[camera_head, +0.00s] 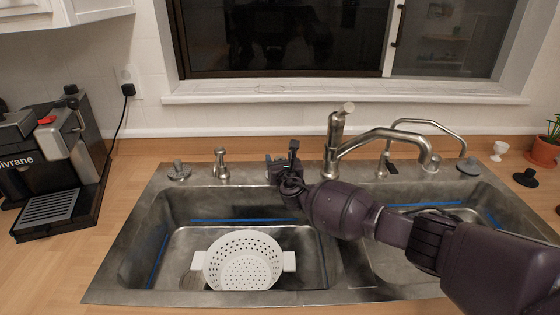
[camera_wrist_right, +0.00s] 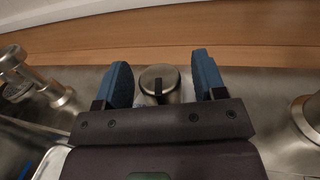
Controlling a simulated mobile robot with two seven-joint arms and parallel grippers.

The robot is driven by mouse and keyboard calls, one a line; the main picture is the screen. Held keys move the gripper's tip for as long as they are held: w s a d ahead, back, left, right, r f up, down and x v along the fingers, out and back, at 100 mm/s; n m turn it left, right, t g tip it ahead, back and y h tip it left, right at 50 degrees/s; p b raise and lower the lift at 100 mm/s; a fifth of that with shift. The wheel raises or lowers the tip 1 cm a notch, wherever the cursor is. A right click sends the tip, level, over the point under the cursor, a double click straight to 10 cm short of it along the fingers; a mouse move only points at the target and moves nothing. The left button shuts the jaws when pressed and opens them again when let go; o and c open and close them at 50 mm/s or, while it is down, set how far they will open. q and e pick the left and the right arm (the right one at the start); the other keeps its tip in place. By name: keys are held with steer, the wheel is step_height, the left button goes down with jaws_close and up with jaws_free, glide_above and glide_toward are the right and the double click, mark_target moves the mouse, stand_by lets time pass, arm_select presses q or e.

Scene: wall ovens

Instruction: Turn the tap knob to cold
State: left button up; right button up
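A short round metal knob (camera_wrist_right: 160,84) with a dark bar on its top stands on the sink's back ledge in the right wrist view. My right gripper (camera_wrist_right: 160,82) is open, with one blue finger on each side of the knob. A small gap shows between the knob and each finger. In the head view my right gripper (camera_head: 284,166) is over the back rim, left of the metal faucet (camera_head: 335,150), and hides most of the knob there. My left gripper is not in view.
A double steel sink (camera_head: 150,215) holds a white colander (camera_head: 243,262) in its left basin. A metal dispenser (camera_head: 221,165) stands left of my gripper. A second thin spout (camera_head: 430,123) is at the right. A coffee machine (camera_head: 50,155) is far left.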

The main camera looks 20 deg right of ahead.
steer(key=c, duration=0.9)
